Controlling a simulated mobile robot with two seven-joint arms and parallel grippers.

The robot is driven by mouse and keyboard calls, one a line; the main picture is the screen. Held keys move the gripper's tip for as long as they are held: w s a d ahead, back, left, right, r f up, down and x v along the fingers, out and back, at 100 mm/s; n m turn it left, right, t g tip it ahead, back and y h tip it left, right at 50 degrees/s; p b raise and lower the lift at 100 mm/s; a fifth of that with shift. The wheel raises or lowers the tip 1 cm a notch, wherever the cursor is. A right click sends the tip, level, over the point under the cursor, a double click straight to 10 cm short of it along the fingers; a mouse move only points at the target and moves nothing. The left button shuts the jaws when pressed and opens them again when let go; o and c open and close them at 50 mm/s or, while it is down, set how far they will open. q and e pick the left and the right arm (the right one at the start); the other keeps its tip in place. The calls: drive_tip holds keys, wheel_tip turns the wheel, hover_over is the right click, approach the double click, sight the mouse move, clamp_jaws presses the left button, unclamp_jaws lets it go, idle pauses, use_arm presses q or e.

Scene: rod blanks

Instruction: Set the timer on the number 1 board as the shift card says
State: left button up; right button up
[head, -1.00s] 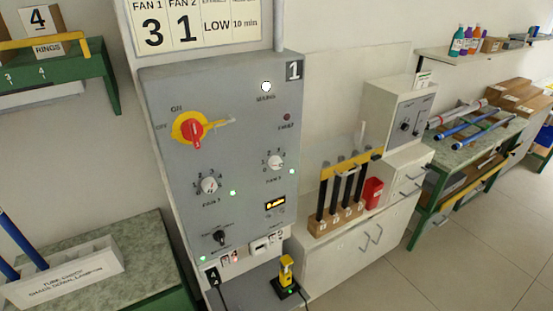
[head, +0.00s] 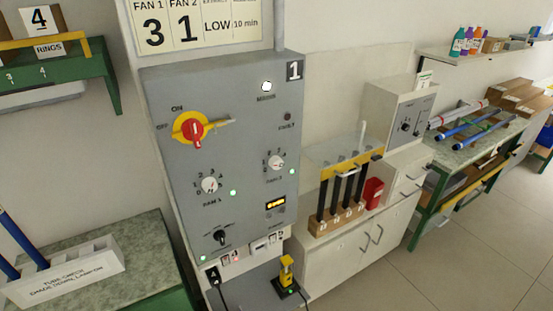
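The number 1 board is a grey panel (head: 235,110) on the wall in the head view. The shift card (head: 197,24) above it reads FAN 1 3, FAN 2 1, LOW and 10 min; its top edge is cut off. The board also has a red and yellow main switch (head: 193,130), a fan 1 dial (head: 209,185), a fan 2 dial (head: 276,163) and a black knob (head: 220,237). Neither gripper is in view.
A yellow device (head: 287,268) stands on a ledge below the board. A rack of black rods (head: 343,191) and a red cup (head: 372,192) stand on the white cabinet to the right. Green-framed benches stand at left and right. The floor (head: 470,240) at right is clear.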

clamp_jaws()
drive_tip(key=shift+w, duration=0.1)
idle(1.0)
